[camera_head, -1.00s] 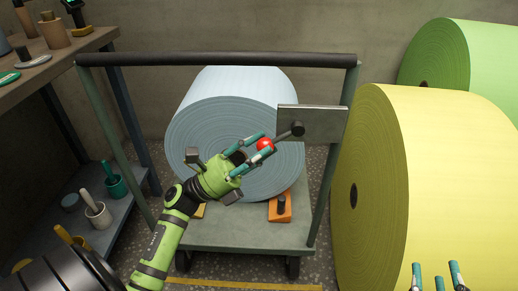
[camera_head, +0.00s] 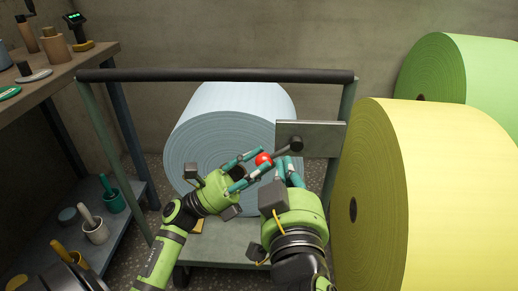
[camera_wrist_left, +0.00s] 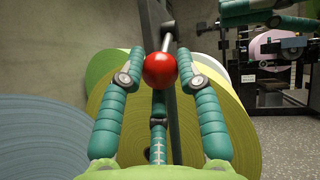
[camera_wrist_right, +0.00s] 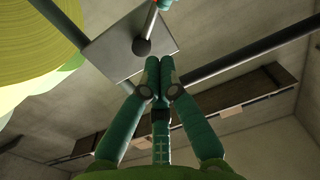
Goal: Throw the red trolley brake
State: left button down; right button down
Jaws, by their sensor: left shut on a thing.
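My right gripper (camera_head: 287,167) is just below the hub and plate, close to the knob. In the right wrist view its fingertips (camera_wrist_right: 160,70) are together and empty, near the plate (camera_wrist_right: 120,45).
A pale blue roll (camera_head: 205,140) lies on the trolley (camera_head: 215,76), behind my grippers. A large yellow roll (camera_head: 440,190) stands close on the right, a green roll (camera_head: 475,75) behind it. A workbench (camera_head: 70,65) with a lower shelf is at the left.

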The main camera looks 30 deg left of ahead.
jog(key=s+a+r, duration=0.2)
jog(key=s+a, duration=0.1)
jog(key=s, duration=0.1)
jog(key=t, duration=0.1)
send_over(260, 157)
jog(key=shift+s+a+r+n, duration=0.15)
jog(key=shift+a+r+n, duration=0.15)
jog(key=shift+n, duration=0.1)
jog(key=shift+d+f, duration=0.2)
jog(key=shift+f, duration=0.9)
jog(key=shift+s+d+f, duration=0.15)
jog(key=shift+f, duration=0.25)
jog(key=shift+s+d+f, duration=0.1)
jog(key=shift+f, duration=0.3)
jog(key=shift+f, duration=0.15)
jog(key=shift+d+f+n, duration=0.15)
jog(key=shift+f+n, duration=0.15)
jog(key=shift+f, duration=0.25)
